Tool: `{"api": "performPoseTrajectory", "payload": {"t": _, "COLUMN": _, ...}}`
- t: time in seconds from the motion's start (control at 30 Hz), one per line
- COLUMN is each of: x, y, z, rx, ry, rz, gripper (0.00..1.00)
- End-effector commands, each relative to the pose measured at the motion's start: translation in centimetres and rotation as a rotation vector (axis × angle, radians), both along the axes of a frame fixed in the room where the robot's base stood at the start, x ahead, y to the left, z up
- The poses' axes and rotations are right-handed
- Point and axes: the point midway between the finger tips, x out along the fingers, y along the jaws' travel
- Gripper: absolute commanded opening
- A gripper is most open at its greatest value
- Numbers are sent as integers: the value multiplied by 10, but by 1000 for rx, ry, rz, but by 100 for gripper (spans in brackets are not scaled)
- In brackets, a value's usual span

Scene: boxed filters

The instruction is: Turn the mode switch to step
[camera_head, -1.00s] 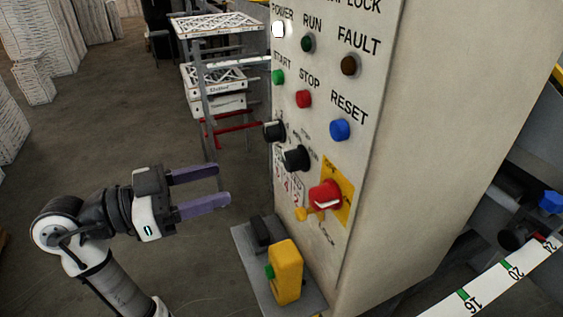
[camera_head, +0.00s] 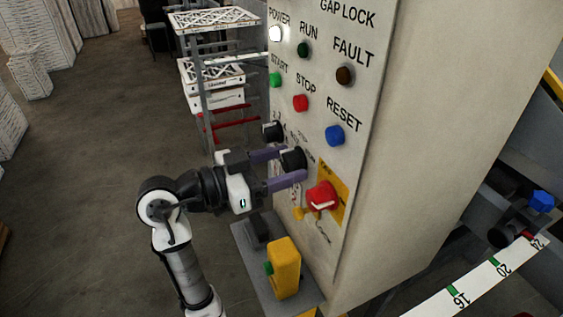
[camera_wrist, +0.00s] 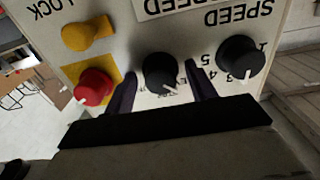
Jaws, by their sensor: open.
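The mode switch is a black round knob (camera_head: 293,160) on the face of the control panel, and it also shows in the wrist view (camera_wrist: 160,72). A white pointer line on it points down and slightly right in the wrist view; the small labels around it are partly hidden and too small to read surely. My gripper (camera_head: 291,164) is open at the panel. Its two purple fingers lie on either side of this knob, and in the wrist view the gripper (camera_wrist: 160,80) shows a gap between each finger and the knob.
A second black knob (camera_wrist: 240,56), with speed numbers, sits beside the right finger in the wrist view. A red rotary switch (camera_head: 322,196) on a yellow plate is close to the lower finger. A yellow box with a green button (camera_head: 286,268) stands on a ledge below.

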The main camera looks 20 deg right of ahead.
Motion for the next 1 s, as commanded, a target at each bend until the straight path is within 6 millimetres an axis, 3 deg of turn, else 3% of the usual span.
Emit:
{"api": "performPoseTrajectory", "payload": {"t": 0.13, "x": 0, "y": 0, "z": 0, "rx": 0, "ry": 0, "rz": 0, "gripper": 53}}
{"api": "performPoseTrajectory", "payload": {"t": 0.47, "x": 0, "y": 0, "z": 0, "rx": 0, "ry": 0, "rz": 0, "gripper": 11}}
{"api": "performPoseTrajectory", "payload": {"t": 0.77, "x": 0, "y": 0, "z": -3, "rx": 2, "ry": -49, "rz": 0, "gripper": 11}}
{"api": "performPoseTrajectory", "payload": {"t": 1.0, "x": 0, "y": 0, "z": -6, "rx": 5, "ry": -199, "rz": 0, "gripper": 11}}
